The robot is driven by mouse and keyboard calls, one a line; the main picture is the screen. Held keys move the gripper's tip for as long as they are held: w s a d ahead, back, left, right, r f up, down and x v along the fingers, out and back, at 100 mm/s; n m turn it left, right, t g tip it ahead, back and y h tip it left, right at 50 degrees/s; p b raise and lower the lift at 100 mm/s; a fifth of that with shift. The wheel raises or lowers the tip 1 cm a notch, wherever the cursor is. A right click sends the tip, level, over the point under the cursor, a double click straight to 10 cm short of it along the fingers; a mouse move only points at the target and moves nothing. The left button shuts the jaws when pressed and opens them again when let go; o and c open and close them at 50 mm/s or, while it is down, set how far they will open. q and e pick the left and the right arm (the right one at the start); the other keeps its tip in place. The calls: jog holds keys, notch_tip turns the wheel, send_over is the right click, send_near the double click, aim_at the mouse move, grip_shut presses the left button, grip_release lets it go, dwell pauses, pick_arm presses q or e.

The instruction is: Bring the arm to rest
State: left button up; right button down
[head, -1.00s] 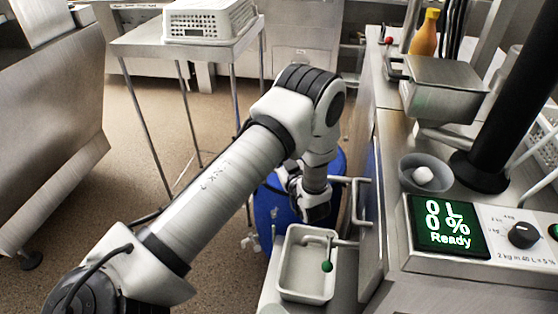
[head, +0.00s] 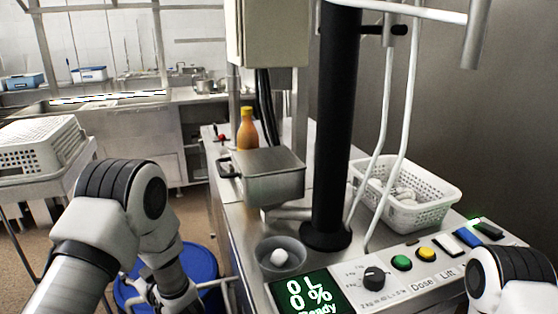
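My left arm comes in from the lower left of the head view and bends down beside the counter's left side. Its gripper is out of frame below. Part of my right arm shows at the lower right corner, in front of the control panel (head: 420,275). Its gripper is out of frame too. No gripper fingers show, so what they hold cannot be seen.
A white perforated basket (head: 410,204) with pale items stands on the counter behind the panel. A grey bowl (head: 295,262) holds a white ball. A black column (head: 338,130), metal box (head: 262,177) and orange bottle (head: 247,130) stand nearby. A blue drum (head: 200,262) is at left.

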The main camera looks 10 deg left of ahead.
pick_arm(q)
jog(key=s+d+f+m+g+h+p, duration=0.1)
jog(key=s+d+f+m+h+p, duration=0.1)
jog(key=s+d+f+m+h, duration=0.45)
jog(key=s+d+f+m+g+h+p, duration=0.1)
jog(key=s+d+f+m+h+p, duration=0.2)
jog(key=s+f, duration=0.6)
jog(key=s+d+f+m+g+h, duration=0.2)
jog(key=s+d+g, duration=0.1)
jog(key=s, duration=0.5)
jog(key=s+d+f+m+g+h, duration=0.2)
jog(key=s+d+g+h, duration=0.1)
jog(key=s, duration=0.5)
jog(key=d+g, duration=0.1)
jog(key=d, duration=0.1)
jog(key=shift+s+d+f+h, duration=0.2)
jog(key=shift+d+f+h, duration=0.1)
jog(key=shift+d+h, duration=0.05)
jog(key=shift+w, duration=0.1)
